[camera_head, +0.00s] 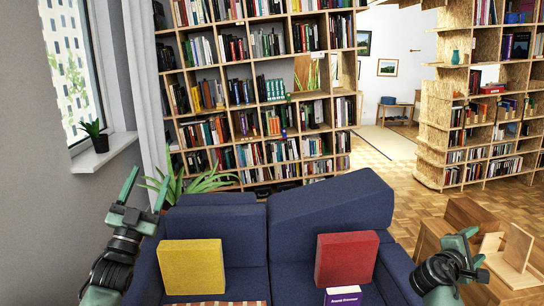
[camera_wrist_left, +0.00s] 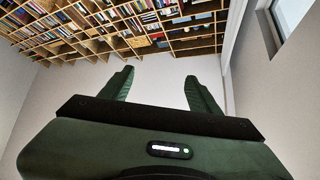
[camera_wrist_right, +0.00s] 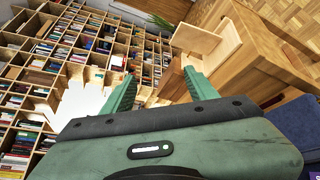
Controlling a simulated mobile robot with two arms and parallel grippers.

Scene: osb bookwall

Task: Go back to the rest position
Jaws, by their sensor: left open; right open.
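My left gripper (camera_head: 145,190) is raised at the left of the head view, in front of the wall and the sofa's left side. Its two fingers stand apart with nothing between them, as the left wrist view (camera_wrist_left: 158,90) also shows. My right gripper (camera_head: 474,247) is at the lower right of the head view, beside the sofa's right arm and in front of a wooden side table. Its fingers are apart and empty in the right wrist view (camera_wrist_right: 160,92).
A blue sofa (camera_head: 240,225) holds a yellow cushion (camera_head: 192,267), a red cushion (camera_head: 346,258) and a purple book (camera_head: 343,296). A wooden table (camera_head: 432,236) bears a wooden stand (camera_head: 517,248). Bookshelves (camera_head: 250,90) line the back. A potted plant (camera_head: 95,136) stands on the windowsill.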

